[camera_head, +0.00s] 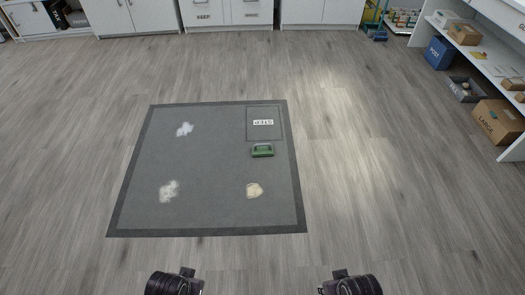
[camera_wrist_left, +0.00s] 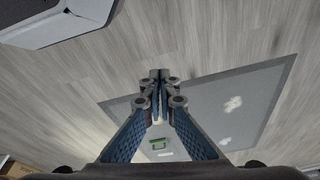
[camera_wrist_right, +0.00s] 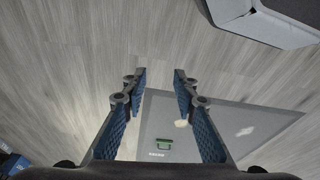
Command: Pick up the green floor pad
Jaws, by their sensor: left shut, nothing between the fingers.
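The green floor pad (camera_head: 262,150) lies on the grey mat (camera_head: 215,190), just below the square marked STEP. It has a handle-like top and also shows in the left wrist view (camera_wrist_left: 161,143) and the right wrist view (camera_wrist_right: 163,143). My left gripper (camera_wrist_left: 159,76) is shut and empty, well apart from the pad. My right gripper (camera_wrist_right: 160,74) is open and empty, with a clear gap between its fingers, also apart from the pad. In the head view only my two arms show at the bottom edge; the fingertips are not visible there.
Two whitish patches (camera_head: 185,129) and a beige patch (camera_head: 254,190) mark the mat. A shelf with a blue bin (camera_head: 439,53) and a cardboard box (camera_head: 497,122) stands at right. White cabinets (camera_head: 135,15) line the back. The wooden floor around the mat is clear.

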